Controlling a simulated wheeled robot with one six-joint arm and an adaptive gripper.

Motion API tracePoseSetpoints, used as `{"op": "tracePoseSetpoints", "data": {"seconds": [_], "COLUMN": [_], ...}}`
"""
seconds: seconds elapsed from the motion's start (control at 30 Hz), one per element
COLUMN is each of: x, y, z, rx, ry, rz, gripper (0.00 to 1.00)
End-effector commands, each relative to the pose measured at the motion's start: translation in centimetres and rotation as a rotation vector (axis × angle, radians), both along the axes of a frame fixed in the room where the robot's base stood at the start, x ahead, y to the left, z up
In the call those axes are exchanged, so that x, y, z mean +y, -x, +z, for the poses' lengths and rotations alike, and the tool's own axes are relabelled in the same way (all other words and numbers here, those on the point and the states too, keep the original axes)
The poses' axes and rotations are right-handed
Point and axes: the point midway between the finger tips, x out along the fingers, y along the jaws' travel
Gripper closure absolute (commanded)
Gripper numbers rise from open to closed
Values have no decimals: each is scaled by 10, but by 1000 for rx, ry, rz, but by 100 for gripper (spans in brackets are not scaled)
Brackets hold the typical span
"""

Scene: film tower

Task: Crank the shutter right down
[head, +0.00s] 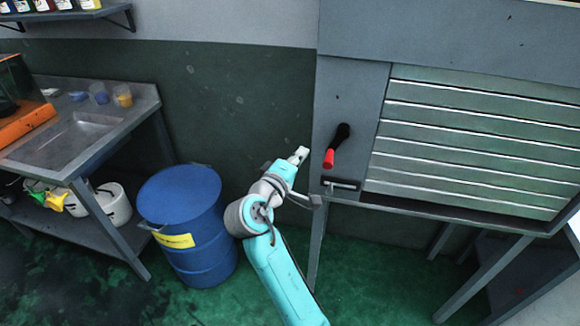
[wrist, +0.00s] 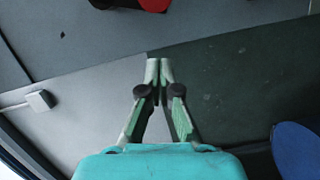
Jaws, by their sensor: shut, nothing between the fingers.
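The shutter (head: 470,142) is a panel of grey-green slats on the right in the head view. The slats fill most of the frame, with a dark strip below them; I cannot tell how large any gap is. The crank has a black arm (head: 341,134) on the grey panel left of the slats. Its red handle (head: 329,159) points down and slightly left. The red handle (wrist: 155,4) is cut off at the top of the wrist view. My gripper (head: 302,152) is just left of the handle, apart from it. Its fingertips (wrist: 160,66) are together and empty.
A dark bar (head: 341,185) sits on the panel below the crank. A blue drum (head: 185,225) stands left of my arm, and a metal sink bench (head: 135,108) is farther left. A small pale box (wrist: 40,100) shows in the wrist view. Green floor lies in front.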

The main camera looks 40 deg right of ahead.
Motion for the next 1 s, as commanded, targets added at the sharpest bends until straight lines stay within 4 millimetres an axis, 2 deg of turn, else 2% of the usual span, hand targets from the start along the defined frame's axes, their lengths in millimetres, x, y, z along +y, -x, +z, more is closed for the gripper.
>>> {"op": "tracePoseSetpoints", "data": {"seconds": [0.1, 0.3, 0.77, 1.0], "x": [-11, -20, -23, -32], "y": [16, 29, 32, 44], "z": [-4, -8, -9, -21], "rx": [1, 0, 10, 191], "ry": [0, 0, 7, 147], "rz": [-2, -1, 0, -3], "gripper": [100, 100, 100, 100]}}
